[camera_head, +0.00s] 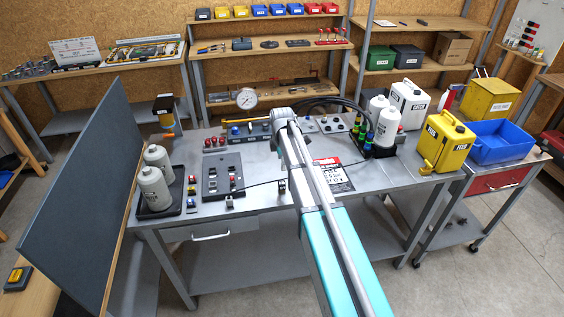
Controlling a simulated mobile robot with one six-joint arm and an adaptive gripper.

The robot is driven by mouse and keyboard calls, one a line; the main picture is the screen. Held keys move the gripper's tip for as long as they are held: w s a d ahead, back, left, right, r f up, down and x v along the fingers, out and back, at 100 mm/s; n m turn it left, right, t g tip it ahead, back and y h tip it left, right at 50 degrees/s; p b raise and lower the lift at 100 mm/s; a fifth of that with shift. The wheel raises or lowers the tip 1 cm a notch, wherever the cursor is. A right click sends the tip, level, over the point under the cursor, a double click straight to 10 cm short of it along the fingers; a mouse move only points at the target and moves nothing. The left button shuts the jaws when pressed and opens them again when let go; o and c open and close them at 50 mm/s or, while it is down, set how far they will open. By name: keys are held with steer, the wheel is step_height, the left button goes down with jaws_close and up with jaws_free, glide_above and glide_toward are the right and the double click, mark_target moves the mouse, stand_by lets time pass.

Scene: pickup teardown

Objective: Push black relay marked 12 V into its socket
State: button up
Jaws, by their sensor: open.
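A dark socket board (210,187) lies on the left part of the grey workbench, with several small dark and light parts on it. Its sockets and any 12 V marking are too small to read, so I cannot tell which part is the black relay. A small grey-and-dark block (229,203) stands just in front of the board, near the bench's front edge. My arm reaches over the bench, with its wrist right of and beyond the board. My gripper does not show clearly; it seems hidden behind my own arm.
Two white bottles (155,186) stand in a black tray left of the board. Small coloured parts (192,185) lie between them. A dark upright panel (85,190) borders the bench's left end. A yellow jug (440,145) and blue bin (500,143) stand right.

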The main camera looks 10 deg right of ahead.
mark_target(282, 183)
steer(key=shift+f+b, duration=5.4)
steer(key=shift+f, duration=0.25)
jaws_close()
